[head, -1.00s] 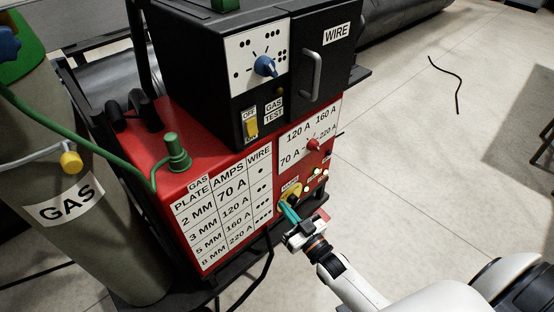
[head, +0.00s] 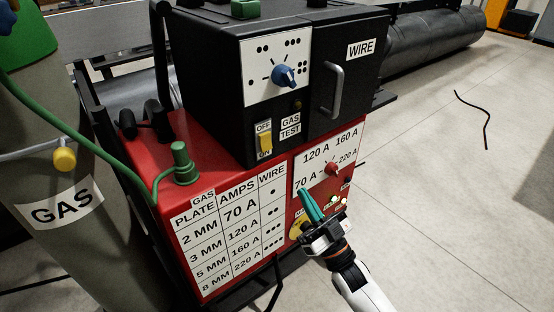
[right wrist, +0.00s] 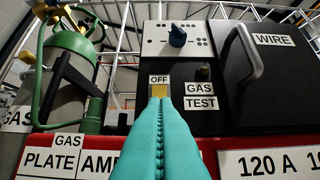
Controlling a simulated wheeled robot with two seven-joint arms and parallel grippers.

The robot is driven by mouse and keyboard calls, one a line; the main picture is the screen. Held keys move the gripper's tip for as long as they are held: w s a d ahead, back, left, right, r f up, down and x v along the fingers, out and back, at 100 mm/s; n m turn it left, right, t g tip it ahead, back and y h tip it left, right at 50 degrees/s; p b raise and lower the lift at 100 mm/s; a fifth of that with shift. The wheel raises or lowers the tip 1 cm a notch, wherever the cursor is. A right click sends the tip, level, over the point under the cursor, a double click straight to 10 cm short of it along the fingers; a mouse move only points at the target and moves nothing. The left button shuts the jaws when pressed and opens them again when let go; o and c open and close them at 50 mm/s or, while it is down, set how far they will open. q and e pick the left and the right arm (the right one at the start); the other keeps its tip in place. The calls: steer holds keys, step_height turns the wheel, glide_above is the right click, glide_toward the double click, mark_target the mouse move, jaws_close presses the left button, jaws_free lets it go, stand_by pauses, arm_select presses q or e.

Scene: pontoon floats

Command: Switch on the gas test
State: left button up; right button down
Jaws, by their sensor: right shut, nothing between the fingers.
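The gas test switch (head: 265,142) is a yellow rocker on the front of the black wire feeder (head: 215,85), with OFF above it and ON below. Which way it is tipped is too small to tell. The small lamp (head: 297,105) above the GAS TEST label looks dark. My right gripper (head: 305,194) is shut and empty, its teal fingers in front of the red panel, below and right of the switch. In the right wrist view, the fingers (right wrist: 160,120) point up at the yellow switch (right wrist: 159,91) and hide the ON label. Contact cannot be seen. My left gripper is out of view.
The red welder (head: 150,150) carries a chart, an amps dial (head: 331,168) and a yellow switch (head: 299,228) partly behind my gripper. A gas cylinder (head: 60,240) with a green hose (head: 80,133) stands at left. Floor at right is mostly clear.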

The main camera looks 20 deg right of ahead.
mark_target(268, 146)
steer(key=x, duration=0.3)
steer(key=f+x, duration=0.1)
steer(key=x, duration=0.3)
steer(key=w+x, duration=0.1)
steer(key=x, duration=0.2)
steer(key=shift+w+a+f, duration=0.15)
steer(key=shift+w+a, duration=0.1)
steer(key=shift+a, duration=0.1)
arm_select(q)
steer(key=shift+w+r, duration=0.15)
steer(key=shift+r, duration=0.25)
arm_select(e)
steer(key=shift+w+a, duration=0.2)
steer(key=shift+w, duration=0.35)
steer(key=shift+f, duration=0.1)
steer(key=b, duration=0.2)
steer(key=shift+w+f+t+b, duration=0.25)
steer(key=shift+t+b, duration=0.05)
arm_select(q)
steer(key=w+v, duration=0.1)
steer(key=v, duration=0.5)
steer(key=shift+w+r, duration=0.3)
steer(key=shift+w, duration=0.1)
arm_select(e)
steer(key=shift+r, duration=0.15)
